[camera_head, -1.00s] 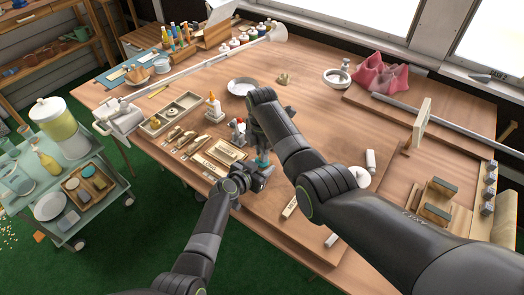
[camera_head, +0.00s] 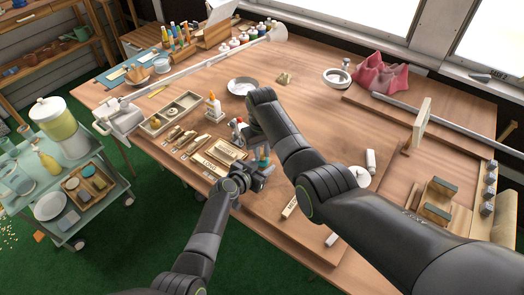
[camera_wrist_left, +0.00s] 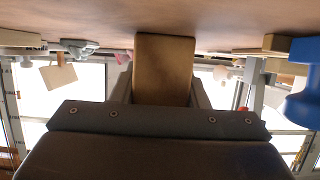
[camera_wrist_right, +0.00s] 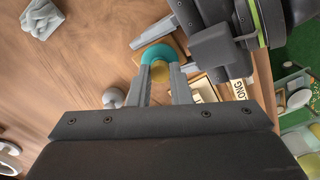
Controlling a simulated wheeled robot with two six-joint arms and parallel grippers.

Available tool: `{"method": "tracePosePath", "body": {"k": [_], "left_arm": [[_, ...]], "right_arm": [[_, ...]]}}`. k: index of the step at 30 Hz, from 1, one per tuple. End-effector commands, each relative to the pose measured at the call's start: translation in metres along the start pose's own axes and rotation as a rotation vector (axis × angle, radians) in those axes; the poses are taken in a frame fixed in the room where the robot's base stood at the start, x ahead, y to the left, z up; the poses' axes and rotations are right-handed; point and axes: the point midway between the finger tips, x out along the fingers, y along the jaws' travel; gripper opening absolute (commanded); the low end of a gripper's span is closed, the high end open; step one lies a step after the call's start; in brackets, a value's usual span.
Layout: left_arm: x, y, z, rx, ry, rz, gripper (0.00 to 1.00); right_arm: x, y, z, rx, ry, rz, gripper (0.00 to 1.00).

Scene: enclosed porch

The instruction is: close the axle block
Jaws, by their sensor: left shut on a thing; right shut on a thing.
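My left gripper (camera_head: 264,178) is low over the front of the table. In the left wrist view it is shut on a brown wooden block (camera_wrist_left: 165,72). My right gripper (camera_wrist_right: 161,88) is shut on a small piece with a yellowish part (camera_wrist_right: 160,71) and a teal rounded part (camera_wrist_right: 157,52). The teal part shows beside the left gripper in the head view (camera_head: 263,157). The right fingers are hidden behind my right arm in the head view. The two grippers are close together; I cannot tell whether the held pieces touch.
A tray with compartments (camera_head: 157,128), wooden parts and a glue bottle (camera_head: 214,105) lie left of the grippers. A metal dish (camera_head: 241,80) stands behind. A white bottle (camera_head: 370,160) and wooden blocks (camera_head: 440,186) are at the right.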

Motion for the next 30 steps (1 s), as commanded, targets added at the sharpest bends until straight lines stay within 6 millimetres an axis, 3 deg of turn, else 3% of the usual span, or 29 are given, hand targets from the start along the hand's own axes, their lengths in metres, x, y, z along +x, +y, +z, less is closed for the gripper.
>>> {"method": "tracePosePath", "body": {"k": [30], "left_arm": [[0.0001,0.0008,0.0002,-0.001,-0.001,0.002,0.0]], "right_arm": [[0.0002,0.0008,-0.001,1.67,0.004,-0.002,0.0]]}}
